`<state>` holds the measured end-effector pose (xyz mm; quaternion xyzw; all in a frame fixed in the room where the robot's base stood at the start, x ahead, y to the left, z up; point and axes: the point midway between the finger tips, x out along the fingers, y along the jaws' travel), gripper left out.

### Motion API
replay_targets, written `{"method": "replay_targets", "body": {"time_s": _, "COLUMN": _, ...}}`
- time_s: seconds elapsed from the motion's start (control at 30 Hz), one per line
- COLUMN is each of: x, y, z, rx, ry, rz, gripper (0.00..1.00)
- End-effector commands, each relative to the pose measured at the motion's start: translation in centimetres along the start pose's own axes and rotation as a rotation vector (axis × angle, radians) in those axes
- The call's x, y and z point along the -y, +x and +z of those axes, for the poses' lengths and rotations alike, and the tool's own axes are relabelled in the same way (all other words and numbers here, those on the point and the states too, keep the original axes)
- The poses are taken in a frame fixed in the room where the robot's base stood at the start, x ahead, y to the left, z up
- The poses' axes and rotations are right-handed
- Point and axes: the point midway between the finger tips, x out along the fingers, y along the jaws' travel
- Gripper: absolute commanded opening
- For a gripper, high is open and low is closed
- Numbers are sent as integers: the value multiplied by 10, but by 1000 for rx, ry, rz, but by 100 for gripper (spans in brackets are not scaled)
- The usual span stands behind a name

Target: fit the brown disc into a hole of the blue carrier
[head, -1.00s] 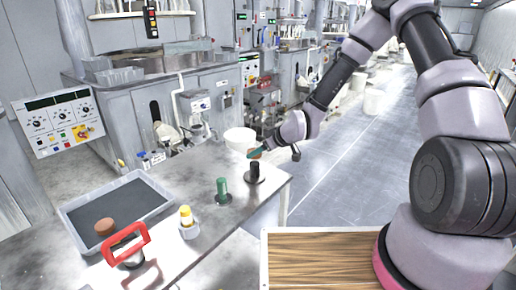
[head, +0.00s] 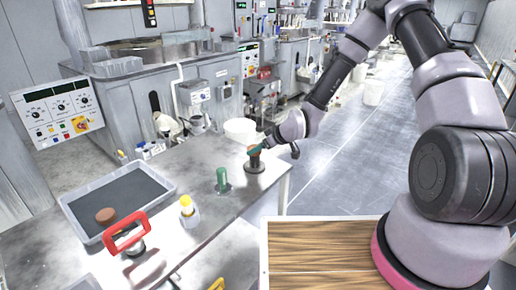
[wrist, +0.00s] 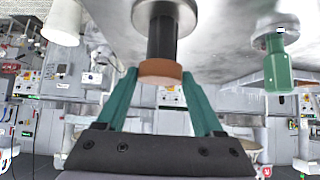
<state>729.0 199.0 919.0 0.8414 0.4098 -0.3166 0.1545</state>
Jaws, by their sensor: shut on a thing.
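My gripper (wrist: 159,75) is shut on a brown disc (wrist: 161,71), with a green finger on either side of it. In the head view my gripper (head: 256,149) holds the disc over a short black post on the grey bench; the disc is small and partly hidden there. In the wrist view the picture is upside down, and the disc lines up with the end of the black post (wrist: 162,38). I cannot tell whether they touch. Another brown round piece (head: 105,215) lies in a tray at the left. I see no blue carrier in these frames.
The grey-rimmed tray (head: 160,186) has a dark floor. A red handle (head: 126,233), a yellow-capped bottle (head: 187,208) and a green bottle (head: 222,180) stand along the bench. A white bowl (head: 240,130) is behind the post. A wood-topped surface (head: 320,250) is at the front.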

Motion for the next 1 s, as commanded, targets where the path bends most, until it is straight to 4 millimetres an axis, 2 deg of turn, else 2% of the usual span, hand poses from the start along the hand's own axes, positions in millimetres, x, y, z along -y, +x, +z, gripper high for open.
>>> {"method": "replay_targets", "body": {"time_s": 0.07, "x": 0, "y": 1, "z": 1, "rx": 0, "ry": 0, "rz": 0, "gripper": 20}}
{"method": "replay_targets", "body": {"time_s": 0.1, "x": 0, "y": 1, "z": 1, "rx": -1, "ry": 0, "rz": 0, "gripper": 76}}
{"method": "replay_targets", "body": {"time_s": 0.17, "x": 0, "y": 1, "z": 1, "rx": -1, "ry": 0, "rz": 0, "gripper": 99}}
{"method": "replay_targets", "body": {"time_s": 0.4, "x": 0, "y": 0, "z": 1, "rx": 0, "ry": 0, "rz": 0, "gripper": 100}}
{"method": "replay_targets", "body": {"time_s": 0.53, "x": 0, "y": -8, "z": 1, "rx": 0, "ry": 0, "rz": 0, "gripper": 100}}
{"method": "replay_targets", "body": {"time_s": 1.0, "x": -1, "y": -93, "z": 1, "rx": 0, "ry": 0, "rz": 2, "gripper": 100}}
